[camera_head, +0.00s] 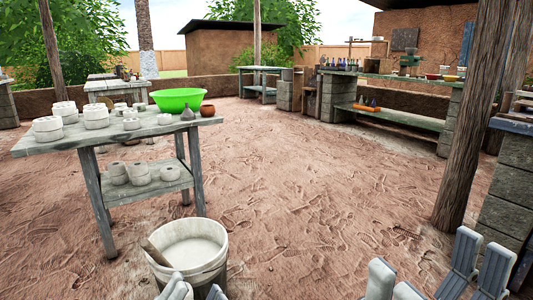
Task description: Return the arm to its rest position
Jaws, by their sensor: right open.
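My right gripper (436,272) is at the bottom right, with its light grey fingers pointing up. Its two finger sides are spread wide apart with bare ground between them, so it is open and empty. Its arm is below the picture. My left gripper (192,290) only just shows at the bottom edge, in front of the bucket. Just its grey tips are visible, and whether it is open or shut is unclear. The rest of the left arm is hidden.
A white bucket (191,247) stands on the ground near my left gripper. A wooden table (60,148) at left holds pale pots and a green bowl (178,100). A wooden post (466,125) and block stand (508,205) are at right. The middle ground is clear.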

